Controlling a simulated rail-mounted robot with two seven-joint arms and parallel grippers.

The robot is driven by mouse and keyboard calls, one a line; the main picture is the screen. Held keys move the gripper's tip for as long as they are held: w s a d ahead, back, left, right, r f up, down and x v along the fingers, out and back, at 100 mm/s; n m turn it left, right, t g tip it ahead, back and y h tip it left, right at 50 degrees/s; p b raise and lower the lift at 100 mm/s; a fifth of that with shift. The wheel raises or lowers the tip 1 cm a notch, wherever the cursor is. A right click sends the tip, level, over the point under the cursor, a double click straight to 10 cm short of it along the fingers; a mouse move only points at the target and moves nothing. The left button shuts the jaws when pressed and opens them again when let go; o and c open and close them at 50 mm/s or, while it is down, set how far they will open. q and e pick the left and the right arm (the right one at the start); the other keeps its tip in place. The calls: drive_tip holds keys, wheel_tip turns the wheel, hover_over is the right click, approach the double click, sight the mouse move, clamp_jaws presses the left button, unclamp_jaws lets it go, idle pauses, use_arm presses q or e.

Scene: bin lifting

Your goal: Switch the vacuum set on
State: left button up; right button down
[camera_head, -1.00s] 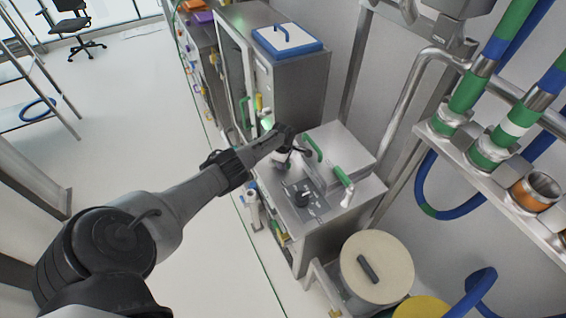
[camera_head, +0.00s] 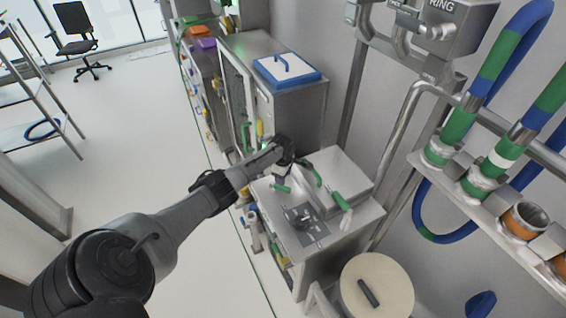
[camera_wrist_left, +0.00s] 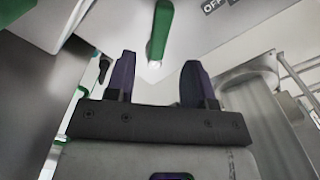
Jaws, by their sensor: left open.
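The vacuum set appears to be the steel unit (camera_head: 318,262) in the middle of the head view. Its top carries a plate with a black knob (camera_head: 300,214) and several green-handled parts, including a green handle (camera_head: 341,201) at its right. My left gripper (camera_head: 283,172) is over the unit's far left part, close to a short green handle (camera_head: 281,188). In the left wrist view my open left gripper (camera_wrist_left: 158,78) has a green handle (camera_wrist_left: 160,30) with a pale tip ahead, centred between the fingers. Contact cannot be told.
A taller steel cabinet (camera_head: 303,100) with a blue-rimmed lid stands behind. A round beige lid (camera_head: 377,285) is in front. Pipes and green-blue hoses (camera_head: 470,105) run along the right wall. The floor at the left is open, with a chair (camera_head: 76,40) far back.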

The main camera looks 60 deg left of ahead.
use_arm(q)
wheel_tip(320, 180, up, 7)
drive_tip(key=shift+f+p, duration=0.2)
drive_tip(key=shift+p, duration=0.25)
drive_tip(key=shift+c, duration=0.5)
